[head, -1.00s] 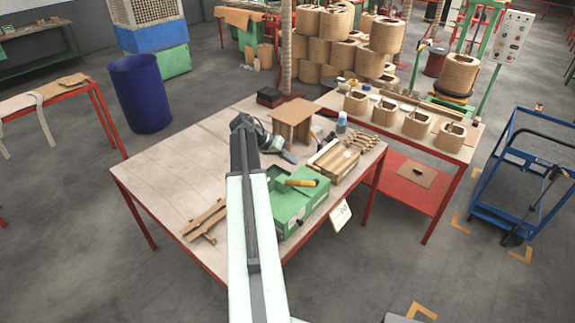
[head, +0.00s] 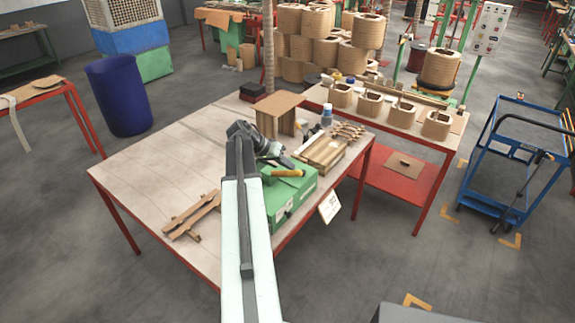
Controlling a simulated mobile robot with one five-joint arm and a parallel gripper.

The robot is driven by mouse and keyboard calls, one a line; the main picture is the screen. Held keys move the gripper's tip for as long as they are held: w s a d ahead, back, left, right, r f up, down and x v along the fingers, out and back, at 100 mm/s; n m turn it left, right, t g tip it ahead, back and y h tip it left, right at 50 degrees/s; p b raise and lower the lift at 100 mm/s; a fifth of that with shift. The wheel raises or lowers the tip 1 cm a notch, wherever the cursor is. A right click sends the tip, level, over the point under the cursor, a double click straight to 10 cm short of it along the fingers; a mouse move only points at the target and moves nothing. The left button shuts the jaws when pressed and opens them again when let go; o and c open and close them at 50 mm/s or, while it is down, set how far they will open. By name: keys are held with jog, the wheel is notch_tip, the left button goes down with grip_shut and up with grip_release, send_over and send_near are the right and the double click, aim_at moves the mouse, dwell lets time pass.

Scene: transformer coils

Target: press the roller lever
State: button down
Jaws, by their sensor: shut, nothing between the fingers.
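I cannot make out a roller lever for certain at this size. A green box (head: 300,196) stands at the front right edge of the wooden-topped table (head: 150,185), and a small orange-yellow piece (head: 288,173) lies on its top. My arm reaches up over the table from the bottom of the head view and covers the left part of the green box. My gripper (head: 284,160) points down to the right, just above and behind the box in the picture. It looks shut and empty. I cannot tell whether it touches anything.
A brown board stand (head: 278,103) and a wooden block piece (head: 322,155) are close to my gripper. Slatted wood strips (head: 193,216) lie at the table's front left. A bench behind holds several coils (head: 435,125). A blue cart (head: 510,165) stands right.

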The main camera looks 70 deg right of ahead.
aim_at(299, 173)
jog(key=shift+s+a+f, duration=0.2)
jog(key=shift+s+f, duration=0.15)
jog(key=shift+s, duration=0.05)
jog(key=s+a+f+m+t+h+b, duration=0.1)
jog(key=s+f+t+b, duration=0.2)
jog(key=f, duration=0.4)
jog(key=t+b, duration=0.1)
jog(key=b, duration=0.1)
jog(key=shift+s+a+m+t+b, duration=0.2)
jog(key=shift+s+m+t+b, duration=0.1)
jog(key=shift+m, duration=0.1)
jog(key=shift+a+f, duration=0.1)
jog(key=r+p, duration=0.5)
jog(key=shift+s+d+r+p, duration=0.1)
jog(key=shift+d+r+p, duration=0.2)
jog(key=shift+d+r, duration=0.1)
jog(key=a+p+v, duration=0.1)
jog(key=p+v, duration=0.6)
jog(key=v, duration=0.1)
jog(key=shift+s, duration=0.2)
